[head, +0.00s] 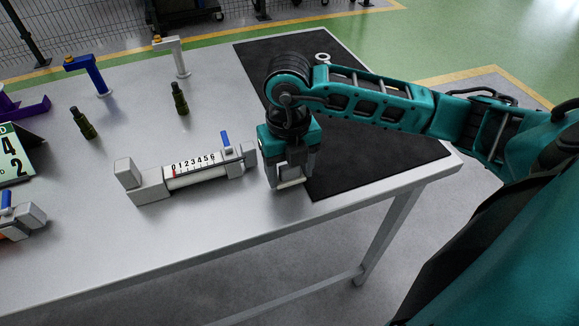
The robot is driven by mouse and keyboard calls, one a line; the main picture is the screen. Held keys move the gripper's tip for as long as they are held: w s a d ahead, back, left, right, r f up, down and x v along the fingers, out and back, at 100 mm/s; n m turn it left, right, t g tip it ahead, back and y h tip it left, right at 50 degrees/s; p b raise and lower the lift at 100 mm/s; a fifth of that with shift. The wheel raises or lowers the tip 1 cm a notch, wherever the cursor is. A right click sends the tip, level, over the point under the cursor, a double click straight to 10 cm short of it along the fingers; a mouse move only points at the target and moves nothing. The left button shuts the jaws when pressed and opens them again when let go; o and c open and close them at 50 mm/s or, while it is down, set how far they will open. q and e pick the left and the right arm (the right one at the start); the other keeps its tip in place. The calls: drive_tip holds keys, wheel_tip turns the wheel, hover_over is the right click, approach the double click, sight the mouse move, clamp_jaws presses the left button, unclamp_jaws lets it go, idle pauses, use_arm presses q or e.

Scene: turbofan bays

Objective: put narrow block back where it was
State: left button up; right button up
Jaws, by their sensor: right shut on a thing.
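My right gripper (290,181) points down at the right end of the measuring fixture, over the table by the black mat's front left corner. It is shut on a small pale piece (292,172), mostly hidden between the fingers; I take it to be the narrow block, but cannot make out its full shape. I cannot tell whether it touches the table. The measuring fixture (196,176) has a white scale marked 0 to 6, a grey jaw at each end and a blue lever. My left gripper is not in view.
The black mat (400,150) covers the table's right part, with a ring-shaped piece (322,59) at its back edge. The front table (150,235) is clear.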

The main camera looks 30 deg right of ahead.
drive_tip(key=shift+f, duration=0.4)
drive_tip(key=o, duration=1)
drive_tip(key=shift+r, duration=0.1)
drive_tip(key=shift+r+p, duration=0.3)
drive_tip(key=shift+r, duration=0.3)
wheel_tip(320, 180, up, 12)
drive_tip(key=shift+f, duration=0.25)
drive_tip(key=shift+a, duration=0.1)
